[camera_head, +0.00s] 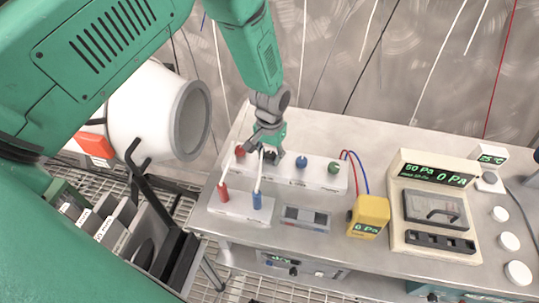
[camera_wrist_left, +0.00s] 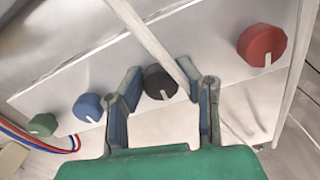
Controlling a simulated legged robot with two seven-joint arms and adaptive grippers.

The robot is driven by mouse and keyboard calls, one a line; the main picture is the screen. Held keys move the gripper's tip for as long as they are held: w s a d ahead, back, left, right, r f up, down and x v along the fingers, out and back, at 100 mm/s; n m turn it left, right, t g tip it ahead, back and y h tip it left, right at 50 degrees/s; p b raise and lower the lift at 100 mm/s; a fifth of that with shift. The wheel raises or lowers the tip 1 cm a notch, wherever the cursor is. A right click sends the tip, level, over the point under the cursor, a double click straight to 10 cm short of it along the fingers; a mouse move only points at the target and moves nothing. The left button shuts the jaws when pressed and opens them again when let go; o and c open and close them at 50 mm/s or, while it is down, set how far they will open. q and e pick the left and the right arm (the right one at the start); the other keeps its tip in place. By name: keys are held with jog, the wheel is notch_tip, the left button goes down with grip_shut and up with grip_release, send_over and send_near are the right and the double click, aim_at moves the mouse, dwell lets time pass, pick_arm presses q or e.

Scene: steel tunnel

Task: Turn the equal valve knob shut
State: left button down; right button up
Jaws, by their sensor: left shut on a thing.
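A white valve panel (camera_head: 318,178) on the steel bench carries a row of round knobs. A black knob (camera_wrist_left: 160,82), which I take to be the equal valve knob, sits between the red knob (camera_wrist_left: 262,45) and the blue knob (camera_wrist_left: 88,107). My left gripper (camera_head: 268,148) reaches down onto the panel, its fingers (camera_wrist_left: 162,95) on both sides of the black knob and shut on it. In the head view the gripper largely hides the black knob. The red knob (camera_head: 240,150), blue knob (camera_head: 301,159) and green knob (camera_head: 333,167) show beside it. My right gripper is not in view.
White tubes run past the gripper to a red fitting (camera_head: 223,192) and a blue fitting (camera_head: 257,201). A yellow gauge (camera_head: 369,215) and a beige pressure unit (camera_head: 435,205) stand to the right. A large white cylinder (camera_head: 150,110) is at the left.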

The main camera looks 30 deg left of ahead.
aim_at(271, 153)
pick_arm(q)
jog(key=shift+w+r, duration=0.45)
jog(key=shift+w, duration=0.2)
jog(key=c, duration=1.2)
grip_release()
jog(key=shift+s+f, duration=0.1)
jog(key=shift+s, duration=0.1)
notch_tip(271, 153, up, 12)
jog(key=shift+f, duration=0.1)
